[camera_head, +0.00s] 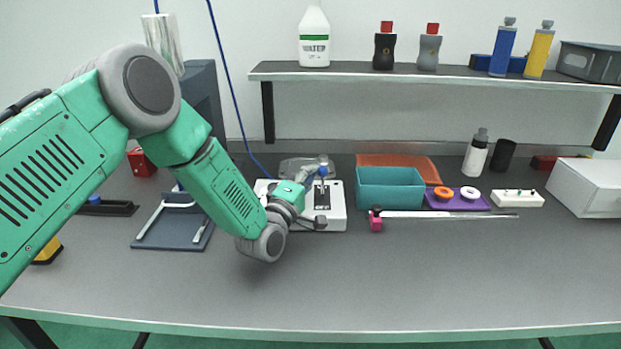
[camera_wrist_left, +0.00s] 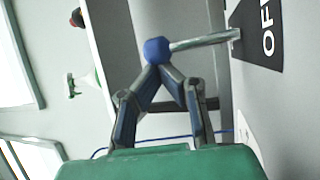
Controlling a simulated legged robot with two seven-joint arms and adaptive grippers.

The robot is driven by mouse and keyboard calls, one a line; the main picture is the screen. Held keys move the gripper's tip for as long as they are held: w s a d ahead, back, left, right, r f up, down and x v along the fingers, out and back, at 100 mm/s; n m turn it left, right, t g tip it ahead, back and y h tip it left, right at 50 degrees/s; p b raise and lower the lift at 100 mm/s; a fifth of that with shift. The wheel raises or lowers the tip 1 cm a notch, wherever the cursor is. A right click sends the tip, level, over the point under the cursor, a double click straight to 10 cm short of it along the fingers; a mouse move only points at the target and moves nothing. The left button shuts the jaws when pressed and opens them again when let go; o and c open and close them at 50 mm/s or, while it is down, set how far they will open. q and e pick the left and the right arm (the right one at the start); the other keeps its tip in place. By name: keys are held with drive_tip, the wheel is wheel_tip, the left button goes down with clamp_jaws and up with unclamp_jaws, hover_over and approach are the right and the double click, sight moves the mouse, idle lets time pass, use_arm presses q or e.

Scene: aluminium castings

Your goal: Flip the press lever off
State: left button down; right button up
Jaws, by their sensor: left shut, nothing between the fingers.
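The white press box (camera_head: 336,218) stands on the table in the head view, with a black plate (camera_head: 322,200) on it. In the left wrist view a metal lever rod (camera_wrist_left: 205,41) rises from the black plate (camera_wrist_left: 262,40), which bears the word OFF. The lever ends in a blue ball knob (camera_wrist_left: 157,50). My left gripper (camera_wrist_left: 158,68) is shut and empty, its fingertips together right at the knob; I cannot tell whether they touch it. In the head view my left gripper (camera_head: 312,170) is small beside the lever. My right gripper is not in view.
A teal bin (camera_head: 389,190) and an orange tray (camera_head: 420,165) stand right of the press. A dark blue stand (camera_head: 172,228) lies left of it. A shelf (camera_head: 440,73) with bottles runs along the back wall. The table's front is clear.

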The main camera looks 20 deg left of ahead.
use_arm(q)
drive_tip(key=shift+s+d+f+b, duration=0.15)
drive_tip(key=shift+s+d+b, duration=0.2)
drive_tip(key=shift+s+b, duration=0.4)
drive_tip(key=v, duration=0.7)
drive_tip(key=shift+s+f, duration=0.2)
drive_tip(key=shift+s, duration=0.05)
idle(0.3)
